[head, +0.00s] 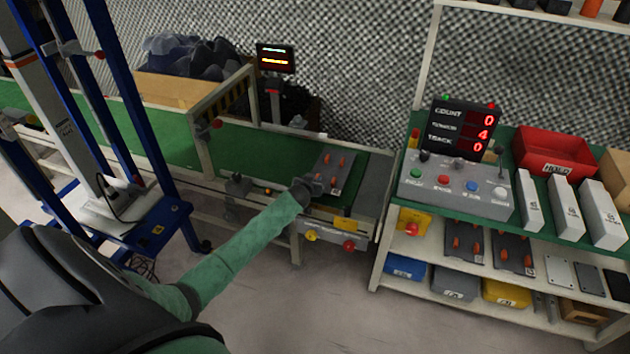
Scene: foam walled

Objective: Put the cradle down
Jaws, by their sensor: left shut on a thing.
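The cradle (343,162) is a flat dark grey plate with several orange pegs. It is at the right end of the green conveyor belt (240,142), over or on the belt's end; I cannot tell whether its underside touches. My left gripper (316,185) is shut on the cradle at its near left edge. The green sleeved left arm reaches in from the lower left, and the gripper hides part of that edge. My right gripper is not in view.
Right of the conveyor stands a shelf with a control box (455,187), a counter display (461,128) and a red bin (553,154). Two similar plates with orange pegs (464,241) lie on its lower shelf. A blue-framed machine (135,130) stands at left.

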